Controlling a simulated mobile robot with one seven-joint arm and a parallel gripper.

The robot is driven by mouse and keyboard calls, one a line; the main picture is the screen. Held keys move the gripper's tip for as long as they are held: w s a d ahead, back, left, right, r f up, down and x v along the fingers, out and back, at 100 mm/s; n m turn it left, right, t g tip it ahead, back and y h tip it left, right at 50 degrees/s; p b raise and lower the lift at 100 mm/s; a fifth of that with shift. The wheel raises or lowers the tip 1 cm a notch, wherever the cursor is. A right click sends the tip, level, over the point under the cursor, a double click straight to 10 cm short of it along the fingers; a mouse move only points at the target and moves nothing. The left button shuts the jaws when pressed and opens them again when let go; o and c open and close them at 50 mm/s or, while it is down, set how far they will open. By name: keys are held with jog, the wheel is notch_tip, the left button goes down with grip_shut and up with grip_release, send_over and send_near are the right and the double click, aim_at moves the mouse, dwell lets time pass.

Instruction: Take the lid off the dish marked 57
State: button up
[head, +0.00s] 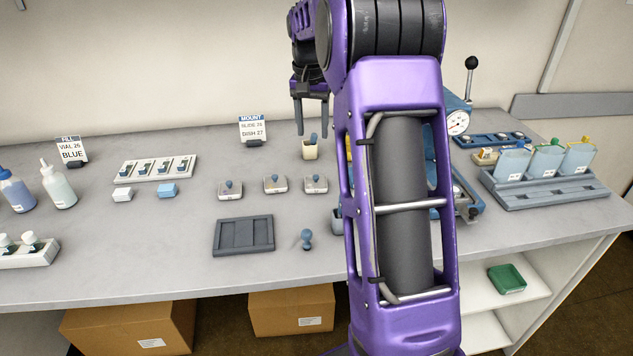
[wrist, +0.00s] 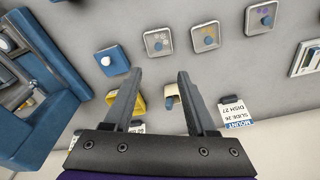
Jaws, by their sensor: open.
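Three small square dishes with blue-knobbed lids stand in a row mid-bench in the head view: left (head: 230,190), middle (head: 274,185) and right (head: 315,185). In the wrist view they show as left (wrist: 158,42), middle (wrist: 205,37) and right (wrist: 262,18), in reversed order. Their markings are too small to read, so I cannot tell which is 57. My gripper (head: 312,127) is open and empty above the back of the bench, behind the row. In the wrist view its fingers (wrist: 161,74) point toward the dishes, touching none.
A cream cup (head: 310,151) stands behind the dishes, near a MOUNT sign (head: 253,128) reading slide 26, dish 27. A dark tray (head: 243,235) and a blue knobbed tool (head: 306,238) lie in front. My arm hides the bench right of the row.

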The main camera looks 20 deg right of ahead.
send_over(316, 176)
jog(key=f, duration=0.8)
jog(key=shift+s+a+f+b, duration=0.15)
jog(key=shift+a+f+b, duration=0.2)
jog(key=shift+b, duration=0.05)
jog(key=shift+d+f, duration=0.15)
jog(key=shift+f, duration=1.2)
jog(key=shift+d+f, duration=0.15)
jog(key=shift+f, duration=1.15)
grip_shut()
